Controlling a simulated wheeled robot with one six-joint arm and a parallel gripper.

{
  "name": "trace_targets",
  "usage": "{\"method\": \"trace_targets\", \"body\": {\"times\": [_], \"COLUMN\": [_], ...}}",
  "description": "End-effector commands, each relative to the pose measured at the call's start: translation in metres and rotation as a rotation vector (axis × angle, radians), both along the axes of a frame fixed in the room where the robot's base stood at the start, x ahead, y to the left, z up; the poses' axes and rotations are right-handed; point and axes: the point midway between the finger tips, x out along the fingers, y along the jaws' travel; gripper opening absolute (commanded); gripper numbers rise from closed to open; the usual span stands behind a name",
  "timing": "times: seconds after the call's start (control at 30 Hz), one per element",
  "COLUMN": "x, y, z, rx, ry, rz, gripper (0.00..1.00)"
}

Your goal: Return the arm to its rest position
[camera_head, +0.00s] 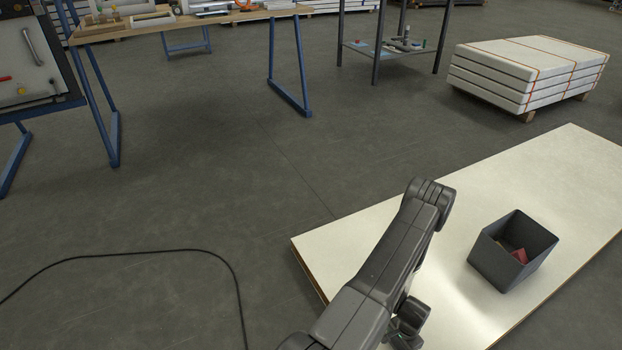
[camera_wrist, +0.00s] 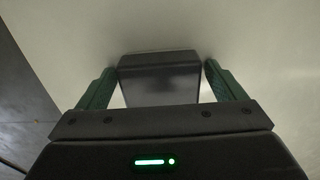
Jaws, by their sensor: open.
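My arm (camera_head: 385,270) reaches forward from the bottom of the head view over a pale board. Its wrist hangs down near the board's left edge, and the fingertips are not clear in that view. In the wrist view my gripper (camera_wrist: 160,85) is open, with its two green fingers spread wide apart. In the head view the dark grey bin (camera_head: 495,268) stands on the board to the right of my arm, with a small red thing (camera_head: 519,256) inside.
The pale board (camera_head: 450,235) lies low under my arm. A black cable (camera_head: 150,252) curves over the floor at left. A workbench (camera_head: 190,24), a metal shelf (camera_head: 395,50) and a strapped stack of panels (camera_head: 530,70) stand farther back. Open floor lies in the middle.

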Motion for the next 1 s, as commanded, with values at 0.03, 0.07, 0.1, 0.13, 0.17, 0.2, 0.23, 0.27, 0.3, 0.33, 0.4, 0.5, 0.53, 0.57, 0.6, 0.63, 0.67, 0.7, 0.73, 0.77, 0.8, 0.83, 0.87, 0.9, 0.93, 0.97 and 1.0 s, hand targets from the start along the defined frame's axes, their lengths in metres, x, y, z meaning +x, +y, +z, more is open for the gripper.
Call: {"method": "trace_targets", "body": {"times": [0.03, 0.07, 0.1, 0.13, 0.17, 0.2, 0.23, 0.27, 0.3, 0.33, 0.4, 0.5, 0.53, 0.57, 0.6, 0.63, 0.67, 0.7, 0.73, 0.77, 0.8, 0.83, 0.87, 0.9, 0.93, 0.97, 1.0], "x": [0.001, 0.002, 0.001, 0.001, 0.001, 0.001, 0.001, 0.001, 0.0, 0.0, 0.0, 0.0, 0.0, 0.0, 0.0, 0.0, 0.0, 0.0, 0.0, 0.0, 0.0, 0.0, 0.0, 0.0, 0.0, 0.0, -0.001], "y": [-0.001, -0.001, 0.0, -0.001, -0.001, -0.001, 0.0, 0.0, 0.0, 0.0, 0.0, 0.0, 0.0, 0.0, 0.0, 0.0, 0.0, 0.0, 0.0, 0.0, 0.0, 0.0, 0.0, 0.0, 0.0, 0.0, 0.0], "z": [0.007, 0.014, 0.019, 0.023, 0.026, 0.029, 0.031, 0.033, 0.034, 0.035, 0.037, 0.037, 0.037, 0.037, 0.037, 0.037, 0.037, 0.036, 0.036, 0.034, 0.032, 0.029, 0.026, 0.021, 0.016, 0.011, 0.003], "rx": [-0.001, -0.002, 0.0, 0.0, -0.001, 0.0, 0.0, 0.0, 0.0, 0.0, 0.0, 0.0, 0.0, 0.0, 0.0, 0.0, 0.0, 0.0, 0.0, 0.0, 0.001, 0.001, 0.001, 0.0, 0.0, 0.001, 0.0], "ry": [-0.002, -0.002, -0.001, -0.001, -0.002, -0.001, -0.001, -0.001, 0.0, 0.0, 0.0, 0.0, 0.0, 0.0, 0.0, 0.0, 0.0, 0.0, 0.0, 0.0, 0.0, 0.0, 0.0, 0.0, 0.0, 0.0, 0.001], "rz": [0.0, 0.0, 0.0, 0.0, 0.0, 0.0, 0.0, 0.0, 0.0, 0.0, 0.0, 0.0, 0.0, 0.0, 0.0, 0.0, 0.0, 0.0, 0.0, 0.0, 0.0, 0.0, 0.0, 0.0, 0.0, 0.0, 0.0], "gripper": [0.9, 0.9, 0.9, 0.9, 0.9, 0.9, 0.9, 0.9, 0.9, 0.9, 0.9, 0.9, 0.9, 0.9, 0.9, 0.9, 0.9, 0.9, 0.9, 0.9, 0.9, 0.9, 0.9, 0.9, 0.9, 0.9, 0.9]}}
